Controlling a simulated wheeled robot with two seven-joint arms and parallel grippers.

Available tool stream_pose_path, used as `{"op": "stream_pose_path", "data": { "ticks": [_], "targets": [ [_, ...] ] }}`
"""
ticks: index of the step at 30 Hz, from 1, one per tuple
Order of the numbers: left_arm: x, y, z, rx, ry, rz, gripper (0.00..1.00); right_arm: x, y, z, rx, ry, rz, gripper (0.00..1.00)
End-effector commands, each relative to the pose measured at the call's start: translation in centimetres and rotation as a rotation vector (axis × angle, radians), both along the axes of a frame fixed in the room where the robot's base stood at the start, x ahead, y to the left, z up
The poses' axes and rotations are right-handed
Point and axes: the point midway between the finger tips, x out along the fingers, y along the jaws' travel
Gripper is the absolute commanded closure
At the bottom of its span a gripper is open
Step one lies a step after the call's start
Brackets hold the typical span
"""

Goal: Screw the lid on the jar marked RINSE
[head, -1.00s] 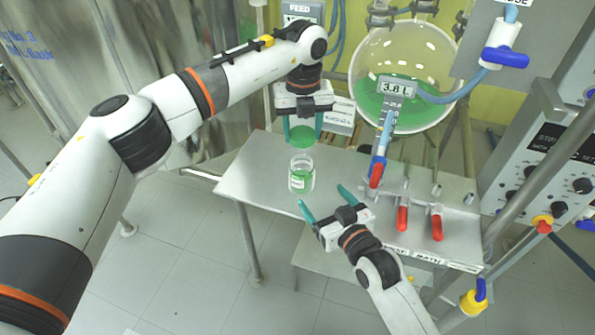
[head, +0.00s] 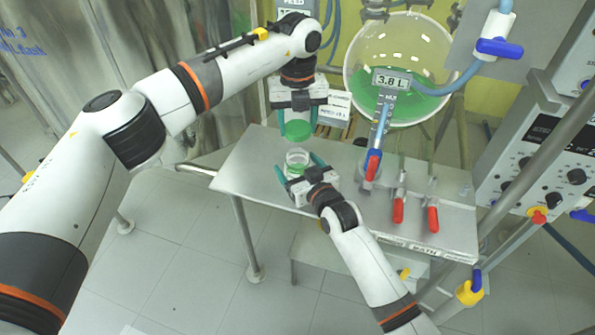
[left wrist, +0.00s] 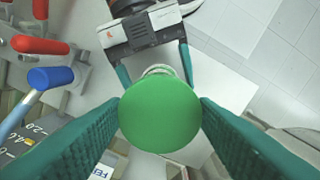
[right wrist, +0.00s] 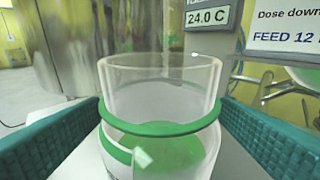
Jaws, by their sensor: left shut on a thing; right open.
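The glass jar (head: 297,160) stands upright on the steel table and holds some green liquid; its label is not readable now. In the right wrist view the open jar (right wrist: 160,85) has a green ring around its neck. My right gripper (head: 299,168) is open, with its teal fingers on both sides of the jar; I cannot see them touching it. The green lid (left wrist: 160,112) is held between the fingers of my left gripper (head: 296,128). In the head view the lid (head: 296,132) hangs above and slightly behind the jar, apart from it.
The steel table (head: 255,165) has free room left of the jar. Red-handled valves (head: 398,210) stand to the right. A round glass vessel (head: 410,60) with green liquid and a 3.8 L display is behind. A control box (head: 540,150) stands at far right.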

Motion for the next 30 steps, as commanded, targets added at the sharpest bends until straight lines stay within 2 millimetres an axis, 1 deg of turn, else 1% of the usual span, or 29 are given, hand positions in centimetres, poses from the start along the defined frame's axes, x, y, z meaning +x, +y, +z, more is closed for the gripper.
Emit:
{"op": "stream_pose_path", "data": {
  "ticks": [3,11,12,14,15,17,18,24,28,30],
  "targets": [
    [0.0,0.0,0.0,0.000,0.000,0.000,0.68,0.4,0.2,0.0,0.000,-0.001,0.000,0.17],
    [0.0,0.0,0.0,0.000,0.000,0.000,0.68,0.5,0.3,-0.1,0.000,0.000,0.000,0.17],
    [0.0,0.0,0.0,0.000,0.000,0.000,0.68,0.5,0.3,-0.1,0.000,0.000,0.000,0.18],
    [0.0,0.0,0.0,0.000,0.000,0.000,0.68,0.5,0.2,-0.1,0.000,0.000,0.000,0.28],
    [0.0,0.0,0.0,0.000,0.000,0.000,0.68,0.5,0.2,-0.1,0.000,0.000,0.000,0.35],
    [0.0,0.0,0.0,0.000,0.000,0.000,0.68,0.5,0.2,-0.1,0.000,0.000,0.000,0.44],
    [0.0,0.0,0.0,0.000,0.000,0.000,0.68,0.5,0.2,-0.1,0.000,0.000,0.000,0.51],
    [0.0,0.0,0.0,0.000,0.000,0.000,0.68,0.5,0.2,-0.1,0.000,0.000,0.000,0.83],
    [0.0,0.0,-0.4,0.000,0.001,0.000,0.68,0.5,0.2,-0.1,0.000,0.000,0.000,0.83],
    [0.0,0.0,-1.1,0.001,0.002,0.000,0.68,0.5,0.2,-0.1,0.000,0.000,0.000,0.83]
  ]
}}
